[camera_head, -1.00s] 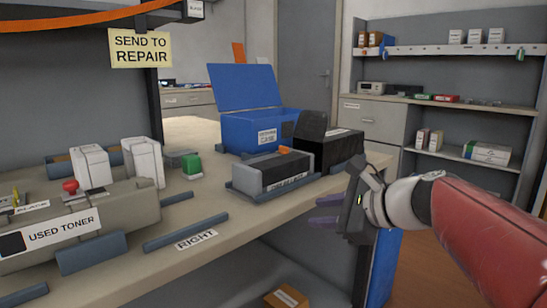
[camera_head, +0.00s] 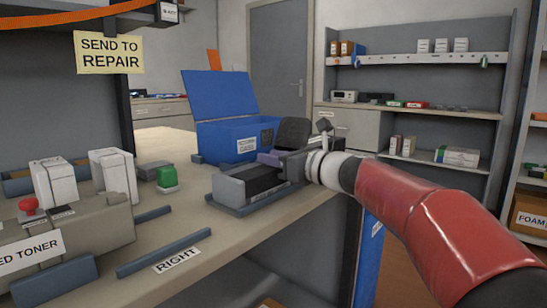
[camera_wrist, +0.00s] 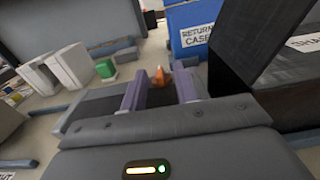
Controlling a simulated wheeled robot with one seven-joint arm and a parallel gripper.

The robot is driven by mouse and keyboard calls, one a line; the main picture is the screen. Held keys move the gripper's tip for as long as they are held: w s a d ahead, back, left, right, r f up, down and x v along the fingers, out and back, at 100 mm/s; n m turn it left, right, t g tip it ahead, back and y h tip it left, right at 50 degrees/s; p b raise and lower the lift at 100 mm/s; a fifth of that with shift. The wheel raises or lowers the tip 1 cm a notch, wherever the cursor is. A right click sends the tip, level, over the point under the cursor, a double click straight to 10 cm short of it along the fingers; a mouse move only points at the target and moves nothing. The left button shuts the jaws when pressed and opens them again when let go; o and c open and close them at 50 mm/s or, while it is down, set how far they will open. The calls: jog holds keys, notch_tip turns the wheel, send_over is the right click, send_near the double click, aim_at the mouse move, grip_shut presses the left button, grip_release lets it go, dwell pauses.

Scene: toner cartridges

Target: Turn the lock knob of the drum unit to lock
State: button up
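The drum unit (camera_head: 243,187) is a grey and black block lying on a low blue-grey cradle (camera_head: 232,209) near the bench's right end. Its orange lock knob (camera_wrist: 160,77) shows in the wrist view, in the gap between my finger ends; the right finger partly overlaps the orange. The knob is hidden in the head view, so I cannot tell its angle. My gripper (camera_head: 271,158) is at the far end of the drum unit, and it also shows in the wrist view (camera_wrist: 160,88). Its two purple fingers are apart, with no clear contact on the knob.
A black box with a white label (camera_wrist: 312,40) stands close on the right in the wrist view. An open blue case (camera_head: 232,139) is behind. A green block (camera_head: 167,177), white cartridges (camera_head: 113,174) and the used toner box (camera_head: 80,232) are left.

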jog(key=shift+a, duration=0.1)
grip_shut()
jog(key=shift+s+a+f+m+t+h+b, duration=0.1)
jog(key=shift+a+m+t+h+b, duration=0.05)
jog(key=shift+m+t+h+b, duration=0.3)
jog(key=shift+s+a+f+m+t+h+b, duration=0.1)
jog(key=shift+m+t+h+b, duration=0.25)
jog(key=shift+t, duration=0.2)
jog(key=shift+r+m+t+h+b, duration=0.15)
jog(key=shift+m+t+h+b, duration=0.2)
jog(key=shift+m+t+h, duration=0.45)
grip_release()
jog(key=v, duration=0.8)
jog(key=shift+r, duration=0.1)
